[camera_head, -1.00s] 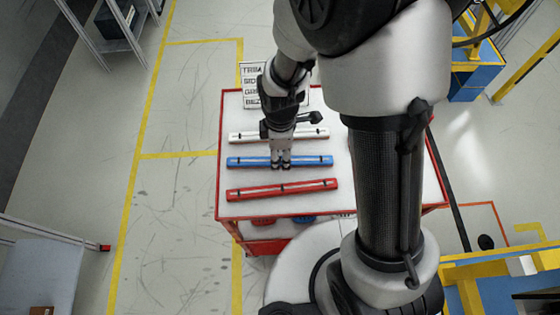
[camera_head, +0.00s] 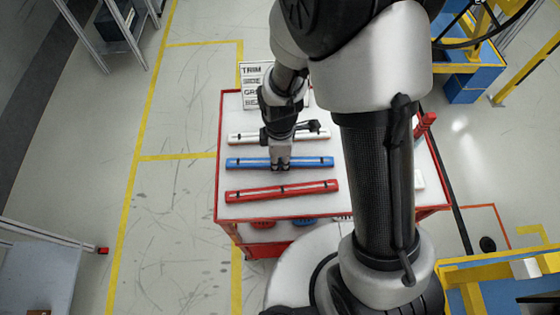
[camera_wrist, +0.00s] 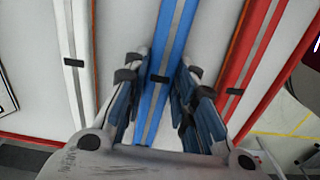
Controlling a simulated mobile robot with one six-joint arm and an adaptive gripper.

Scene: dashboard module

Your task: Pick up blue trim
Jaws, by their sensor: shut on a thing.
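The blue trim (camera_head: 245,162) is a long bar with a pale stripe and dark clips. It lies between a white trim (camera_head: 240,138) and a red trim (camera_head: 285,190) on the red-edged table. My gripper (camera_head: 280,167) is at the middle of the blue trim, pointing down. In the wrist view, the blue trim (camera_wrist: 172,45) runs between the two fingers of my gripper (camera_wrist: 160,85), which are closed on its sides. The fingers hide part of the trim, and I cannot tell whether it is off the table.
The table (camera_head: 228,210) has a white top with a sign (camera_head: 252,85) at the back. A red upright piece (camera_head: 426,122) stands at its right edge. The white trim (camera_wrist: 75,60) and red trim (camera_wrist: 245,85) lie close on either side of my gripper.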

